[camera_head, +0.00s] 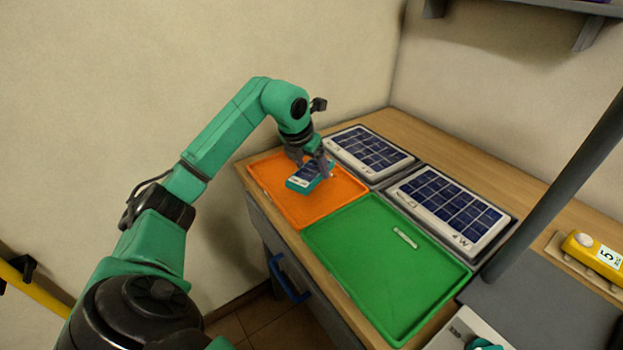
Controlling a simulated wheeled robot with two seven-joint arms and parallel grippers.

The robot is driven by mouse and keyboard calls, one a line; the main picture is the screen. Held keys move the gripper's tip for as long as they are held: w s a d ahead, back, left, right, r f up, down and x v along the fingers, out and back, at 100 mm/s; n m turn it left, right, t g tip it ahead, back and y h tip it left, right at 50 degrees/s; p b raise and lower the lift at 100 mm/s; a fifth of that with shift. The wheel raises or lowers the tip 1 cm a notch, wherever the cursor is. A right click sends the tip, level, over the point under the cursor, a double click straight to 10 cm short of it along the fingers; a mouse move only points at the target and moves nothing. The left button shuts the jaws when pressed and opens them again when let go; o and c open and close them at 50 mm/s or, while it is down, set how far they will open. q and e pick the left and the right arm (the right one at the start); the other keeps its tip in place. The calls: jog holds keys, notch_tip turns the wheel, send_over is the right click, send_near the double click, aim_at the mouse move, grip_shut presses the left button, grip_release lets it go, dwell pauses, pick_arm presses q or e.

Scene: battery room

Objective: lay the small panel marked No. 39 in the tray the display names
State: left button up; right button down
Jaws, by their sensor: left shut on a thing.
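My left gripper (318,163) is shut on a small panel (306,176) with a teal frame and dark blue cells. It holds the panel at or just above the orange tray (267,172); I cannot tell whether the panel touches the tray floor. The panel's number is too small to read, and the fingers hide part of it. The green tray (380,270) lies in front of the orange one, with only a small pale label strip in it. No readable display shows. My right gripper is not in view.
Two large white-framed solar panels (368,150) (450,205) lie behind the trays. A dark pole (560,190) slants across the right side. A yellow box marked 5 (595,254) sits at the far right. A white item (462,331) is at the front edge.

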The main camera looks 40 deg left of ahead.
aim_at(309, 172)
pick_arm(q)
jog(key=f, duration=0.3)
jog(key=shift+s, duration=0.2)
jog(key=shift+w+f, duration=0.1)
jog(key=o, duration=1.5)
jog(key=shift+o, duration=0.2)
jog(key=v, duration=1.2)
